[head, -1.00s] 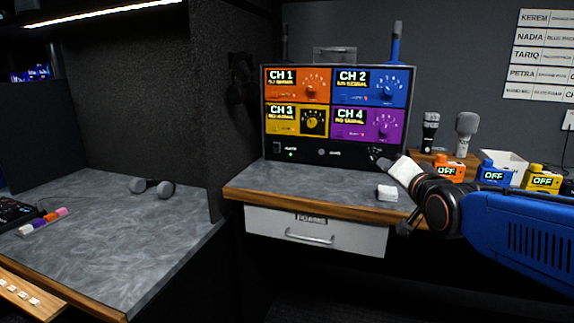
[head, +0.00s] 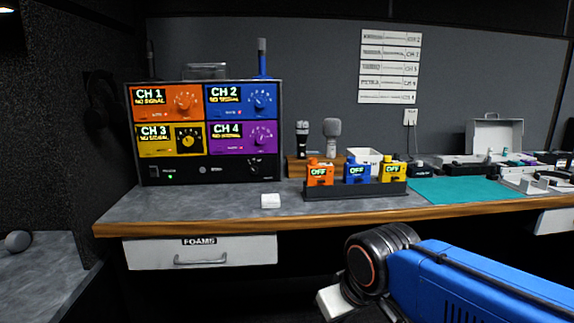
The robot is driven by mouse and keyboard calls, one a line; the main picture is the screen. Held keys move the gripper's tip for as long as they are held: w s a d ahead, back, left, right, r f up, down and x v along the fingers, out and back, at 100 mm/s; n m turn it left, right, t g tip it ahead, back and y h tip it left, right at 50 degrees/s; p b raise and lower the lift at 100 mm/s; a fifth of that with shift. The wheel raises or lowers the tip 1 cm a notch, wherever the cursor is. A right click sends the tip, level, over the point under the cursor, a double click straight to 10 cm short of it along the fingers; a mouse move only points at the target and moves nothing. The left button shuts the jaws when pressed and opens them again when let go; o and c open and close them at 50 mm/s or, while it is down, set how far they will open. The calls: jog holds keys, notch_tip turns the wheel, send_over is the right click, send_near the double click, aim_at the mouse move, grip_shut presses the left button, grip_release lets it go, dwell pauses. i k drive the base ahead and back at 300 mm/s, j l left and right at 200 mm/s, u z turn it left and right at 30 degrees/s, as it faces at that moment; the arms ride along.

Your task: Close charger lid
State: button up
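A grey-white case lid (head: 495,134) stands raised at the far right of the bench in the head view. It rises behind a low tray area holding small dark and coloured items. I cannot tell for sure whether this is the charger lid. My gripper (head: 334,303) shows as a pale end at the bottom middle, below and in front of the bench edge. It is far from the raised lid, and its fingertips are not clearly visible. My blue arm reaches in from the lower right.
A four-channel receiver rack (head: 207,133) stands at the left. An orange pack (head: 320,174), a blue pack (head: 356,172) and a yellow pack (head: 392,171) reading OFF stand in a dark holder. A teal mat (head: 455,190) lies to their right. A FOAMS drawer (head: 200,252) is shut.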

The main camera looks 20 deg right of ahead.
aim_at(482, 134)
jog(key=z, duration=1.9)
